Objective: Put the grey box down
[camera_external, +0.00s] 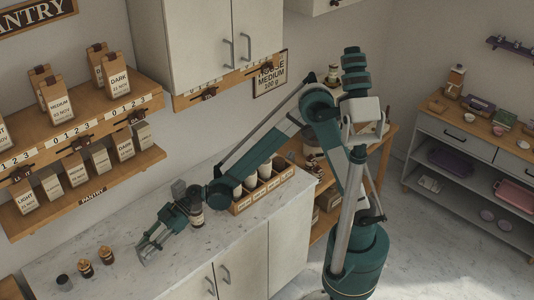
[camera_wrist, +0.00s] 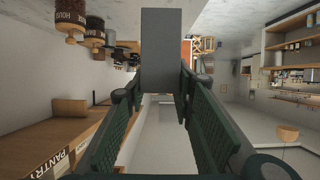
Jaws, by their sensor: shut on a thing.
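The grey box (camera_wrist: 162,50) is a plain upright block in the wrist view, held at its lower part between the fingertips. My gripper (camera_wrist: 158,95) is shut on it, with one dark green finger on each side. In the external view my gripper (camera_external: 152,242) reaches low over the marble counter (camera_external: 118,238). The grey box (camera_external: 147,254) shows there only as a small grey patch at the fingertips. I cannot tell whether it touches the counter.
Several small jars (camera_external: 86,268) stand on the counter left of my gripper. A wooden rack (camera_external: 262,190) with cups stands to the right, behind my arm. Shelves of coffee bags (camera_external: 78,168) hang on the wall above. Bare marble lies around my gripper.

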